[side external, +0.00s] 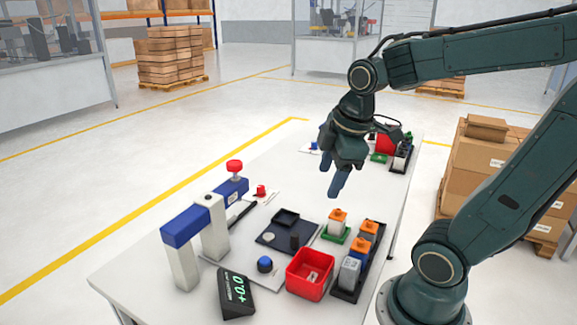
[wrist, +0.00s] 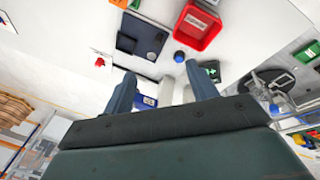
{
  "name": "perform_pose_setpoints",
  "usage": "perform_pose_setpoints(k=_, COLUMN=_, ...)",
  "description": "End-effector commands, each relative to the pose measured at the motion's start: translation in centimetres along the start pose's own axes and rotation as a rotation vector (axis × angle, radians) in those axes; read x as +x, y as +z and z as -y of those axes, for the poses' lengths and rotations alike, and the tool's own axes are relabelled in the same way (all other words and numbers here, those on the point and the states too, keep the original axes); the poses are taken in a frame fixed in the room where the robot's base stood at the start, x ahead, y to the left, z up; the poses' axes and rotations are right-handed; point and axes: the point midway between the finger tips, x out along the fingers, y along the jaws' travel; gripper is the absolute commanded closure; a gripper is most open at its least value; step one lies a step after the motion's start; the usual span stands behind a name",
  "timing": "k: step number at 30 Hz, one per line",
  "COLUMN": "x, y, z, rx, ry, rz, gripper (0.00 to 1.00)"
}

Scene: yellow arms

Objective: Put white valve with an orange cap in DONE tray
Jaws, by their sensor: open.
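A white valve with an orange cap (side external: 337,220) stands upright on a small green pad (side external: 326,237). Two more orange-capped valves (side external: 368,231) (side external: 359,249) stand in a black tray (side external: 345,294) to its right, with a grey-topped piece (side external: 349,271) in front. I cannot read a DONE label on any tray. My gripper (side external: 336,186) is open and empty, above the table and behind the valve on the pad. In the wrist view, my gripper (wrist: 161,88) shows two separated fingers with nothing between them.
A red bin (side external: 308,287) with something pale inside stands by the black tray; it also shows in the wrist view (wrist: 183,32). A dark fixture plate (side external: 270,238), blue button (side external: 265,263), digital display (side external: 236,292) and blue-white press (side external: 187,226) stand leftward.

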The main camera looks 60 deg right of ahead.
Motion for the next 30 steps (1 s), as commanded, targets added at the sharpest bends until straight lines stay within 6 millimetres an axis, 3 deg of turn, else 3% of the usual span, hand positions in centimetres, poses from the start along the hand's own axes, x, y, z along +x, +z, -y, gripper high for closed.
perform_pose_setpoints(k=15, x=-3.7, y=-0.6, z=6.1, rx=0.547, ry=0.012, rz=-0.192, gripper=0.42)
perform_pose_setpoints(k=21, x=-4.1, y=-0.5, z=6.9, rx=0.645, ry=-0.003, rz=-0.223, gripper=0.42)
perform_pose_setpoints(k=30, x=-4.1, y=-0.5, z=7.0, rx=0.659, ry=-0.006, rz=-0.225, gripper=0.42)
